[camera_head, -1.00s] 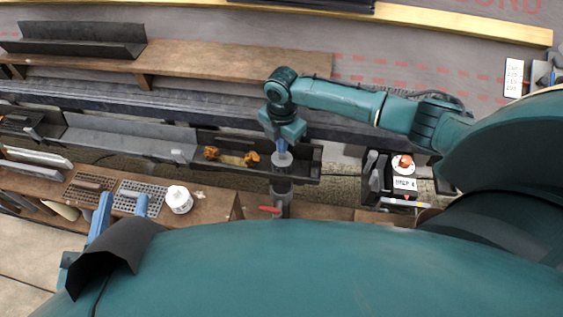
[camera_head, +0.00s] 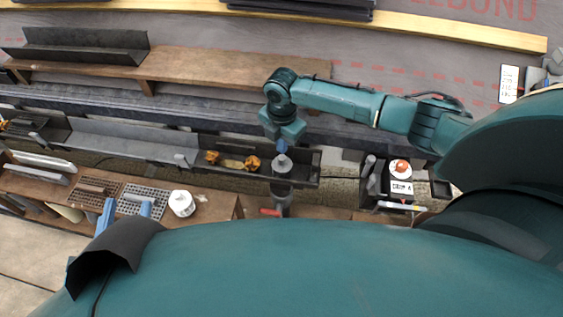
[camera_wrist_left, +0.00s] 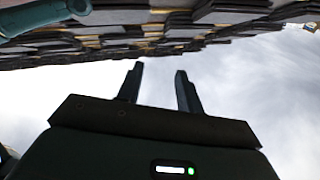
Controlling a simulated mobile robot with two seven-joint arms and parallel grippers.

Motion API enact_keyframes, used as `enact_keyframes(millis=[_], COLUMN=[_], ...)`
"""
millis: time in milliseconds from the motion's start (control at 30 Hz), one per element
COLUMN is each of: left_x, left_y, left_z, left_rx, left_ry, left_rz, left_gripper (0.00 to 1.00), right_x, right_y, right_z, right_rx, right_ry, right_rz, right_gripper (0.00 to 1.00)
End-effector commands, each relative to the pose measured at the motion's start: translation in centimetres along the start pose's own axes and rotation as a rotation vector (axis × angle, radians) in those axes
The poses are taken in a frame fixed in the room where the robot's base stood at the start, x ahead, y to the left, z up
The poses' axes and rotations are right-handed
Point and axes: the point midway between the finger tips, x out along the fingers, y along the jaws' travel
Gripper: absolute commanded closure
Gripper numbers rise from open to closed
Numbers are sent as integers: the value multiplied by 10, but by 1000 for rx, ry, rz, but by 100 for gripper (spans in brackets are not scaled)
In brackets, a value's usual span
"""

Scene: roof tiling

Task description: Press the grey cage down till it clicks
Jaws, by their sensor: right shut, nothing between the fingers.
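My right gripper (camera_head: 282,148) points down over the dark gutter (camera_head: 310,170). Its blue fingers are together with nothing between them. Directly under the fingertips is a small round grey piece, which looks like the grey cage (camera_head: 282,162), in the gutter above the downpipe. The fingertips seem to touch its top, but a small gap cannot be ruled out. Whether it sits fully down cannot be told. My left gripper (camera_head: 127,205) is at the lower left, over the plank, its blue fingers apart. In the left wrist view its fingers (camera_wrist_left: 159,70) are apart and empty against the sky.
Two orange-ended fittings (camera_head: 232,161) lie in the gutter left of the cage. A white tub (camera_head: 181,203) and grid trays (camera_head: 140,198) stand on the lower plank. A red handle (camera_head: 270,212) is below the gutter. A box with an orange-topped piece (camera_head: 399,167) stands right.

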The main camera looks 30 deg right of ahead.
Motion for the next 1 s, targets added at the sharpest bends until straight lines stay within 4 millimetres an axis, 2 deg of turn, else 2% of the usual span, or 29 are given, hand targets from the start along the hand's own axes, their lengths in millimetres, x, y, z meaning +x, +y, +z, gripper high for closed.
enact_keyframes(millis=[33,700,1000], left_x=[0,-9,-14], left_y=[-1,-18,-18], left_z=[-4,0,5], left_rx=[10,-71,-98], left_ry=[-9,-357,-432], left_rz=[-1,-35,-29], left_gripper=[64,64,64], right_x=[-9,-62,-67], right_y=[0,0,0], right_z=[0,0,0], right_rx=[0,0,0], right_ry=[0,0,0], right_rz=[0,1,0], right_gripper=[100,100,100])
